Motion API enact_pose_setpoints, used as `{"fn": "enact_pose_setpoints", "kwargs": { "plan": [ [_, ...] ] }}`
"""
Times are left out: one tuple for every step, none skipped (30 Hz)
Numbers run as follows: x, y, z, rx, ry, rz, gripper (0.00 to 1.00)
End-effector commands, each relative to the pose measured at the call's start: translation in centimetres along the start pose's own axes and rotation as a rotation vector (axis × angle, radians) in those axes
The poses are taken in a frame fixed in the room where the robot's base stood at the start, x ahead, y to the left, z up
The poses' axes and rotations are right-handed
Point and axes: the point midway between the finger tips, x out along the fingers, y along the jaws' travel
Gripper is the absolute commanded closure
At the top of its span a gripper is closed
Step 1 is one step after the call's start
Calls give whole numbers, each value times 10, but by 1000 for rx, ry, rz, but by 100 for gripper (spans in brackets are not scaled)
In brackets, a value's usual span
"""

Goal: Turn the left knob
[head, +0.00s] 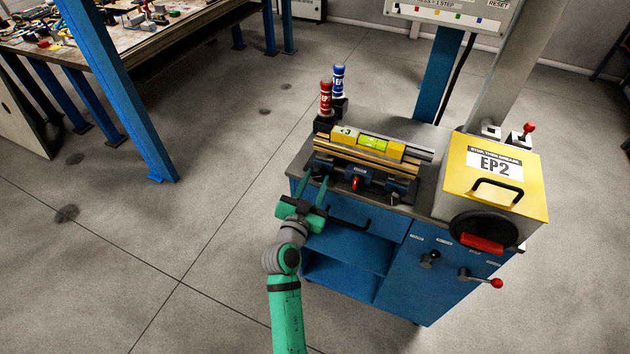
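A black knob (429,259) sits on the blue cabinet's front panel, under a small label. To its right is a lever (480,279) with a red ball end. My gripper (314,187) is green and dark. It is at the left front edge of the bench top, up and left of the black knob and well apart from it. Its two fingers point up in the picture and stand apart, with nothing seen between them. Whether the fingertips touch the vise-like fixture (370,178) behind them, I cannot tell.
A level (367,143), a red bottle (326,98) and a blue bottle (338,79) are on the bench top. A cluttered table stands upper left. Floor at left is clear.

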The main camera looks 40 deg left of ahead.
Motion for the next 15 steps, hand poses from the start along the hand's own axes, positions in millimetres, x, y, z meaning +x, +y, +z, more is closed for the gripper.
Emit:
{"fn": "enact_pose_setpoints", "kwargs": {
  "plan": [
    [0, -1, -1, 0, 1, -3, 90],
    [0, -1, -1, 0, 1, -2, 90],
    [0, -1, -1, 0, 2, -3, 90],
    [0, -1, -1, -1, 2, -3, 90],
    [0, -1, -1, -4, 2, -3, 90],
    [0, -1, -1, -8, 1, -3, 90],
    [0, -1, -1, -12, 1, -3, 90],
    [0, -1, -1, -19, 1, -3, 90],
    [0, -1, -1, -30, 0, -3, 90],
    [0, -1, -1, -40, -1, -3, 90],
    [0, -2, -2, -52, -2, -3, 90],
    [0, -2, -2, -70, -3, -3, 90],
    [0, -2, -2, -87, -5, -2, 90],
    [0, -2, -2, -103, -6, -2, 90],
    [0, -2, -2, -129, -8, -2, 90]
  ]
}}
